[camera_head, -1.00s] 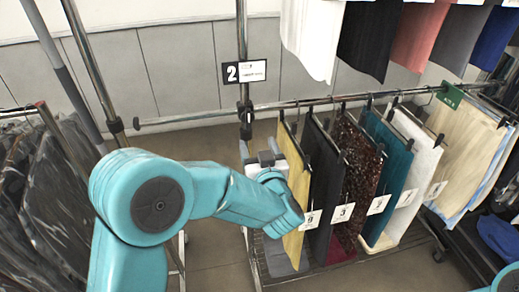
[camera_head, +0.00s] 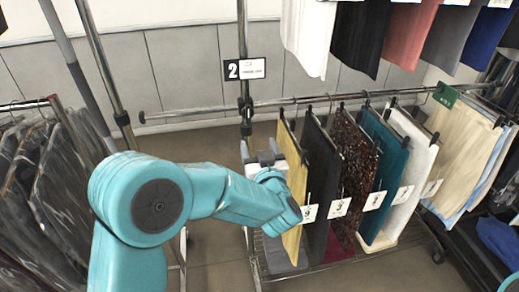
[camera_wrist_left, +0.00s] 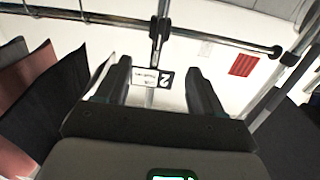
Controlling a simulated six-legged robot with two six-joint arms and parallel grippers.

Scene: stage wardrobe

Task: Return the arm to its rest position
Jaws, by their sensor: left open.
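My left arm, teal, comes in from the lower left in the head view and reaches toward the hanging rail. My left gripper (camera_head: 263,153) is open and empty, beside the yellow garment (camera_head: 293,180) at the left end of the row. I cannot tell whether it touches the garment. In the left wrist view the two dark fingers of the left gripper (camera_wrist_left: 160,82) stand apart, with a sign numbered 2 (camera_wrist_left: 152,77) showing between them.
A metal rail (camera_head: 300,102) holds dark, sequined, teal and white garments with number tags. More clothes hang above at the upper right. A rack of dark covered clothes (camera_head: 50,185) stands at the left. Upright poles rise near my arm. Floor shows around the rack base.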

